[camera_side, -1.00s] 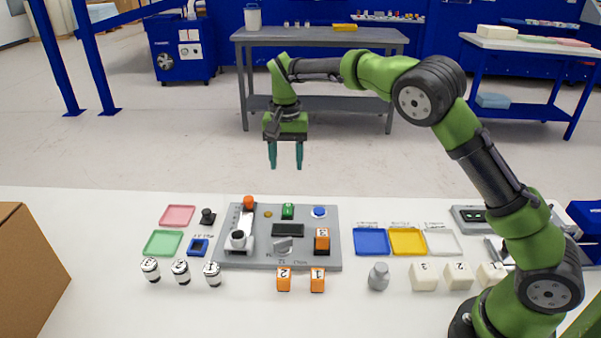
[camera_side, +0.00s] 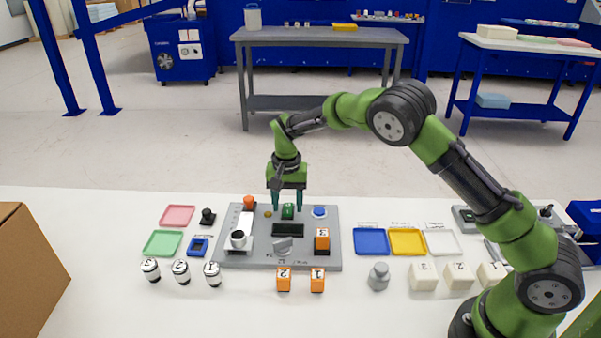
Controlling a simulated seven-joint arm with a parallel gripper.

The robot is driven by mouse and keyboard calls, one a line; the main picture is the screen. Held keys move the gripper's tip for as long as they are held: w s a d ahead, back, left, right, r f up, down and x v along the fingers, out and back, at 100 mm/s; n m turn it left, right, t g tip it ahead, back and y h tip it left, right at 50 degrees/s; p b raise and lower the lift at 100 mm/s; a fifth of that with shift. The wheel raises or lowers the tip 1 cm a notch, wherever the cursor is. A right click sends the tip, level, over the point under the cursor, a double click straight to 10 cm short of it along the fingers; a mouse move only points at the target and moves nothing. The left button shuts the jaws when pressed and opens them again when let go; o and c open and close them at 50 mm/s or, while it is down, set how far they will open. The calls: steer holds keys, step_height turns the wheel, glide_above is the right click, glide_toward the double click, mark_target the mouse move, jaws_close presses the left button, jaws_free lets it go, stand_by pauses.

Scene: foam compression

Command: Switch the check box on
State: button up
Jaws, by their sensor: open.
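A grey panel (camera_side: 225,258) lies on the white table and carries several controls; I take it to be the check box. A small green switch (camera_side: 288,212) stands near its back edge. My gripper (camera_side: 287,208) points down there, its teal fingers apart, one on each side of the green switch in the picture. I cannot tell whether the fingers touch the switch or the panel. A dark display (camera_side: 288,230) and a grey knob (camera_side: 283,246) are in front of the switch. The switch's position, on or off, is too small to read.
Beside the switch are a blue button (camera_side: 319,212) and a small yellow button (camera_side: 268,214). Blue (camera_side: 371,242) and yellow (camera_side: 407,241) trays lie right of the panel.

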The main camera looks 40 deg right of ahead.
jaws_close()
steer(key=shift+s+a+t+h, duration=0.2)
steer(key=shift+t+h, duration=0.6)
jaws_free()
step_height(320, 180, up, 17)
steer(key=s+a, duration=0.2)
steer(key=shift+f, duration=0.2)
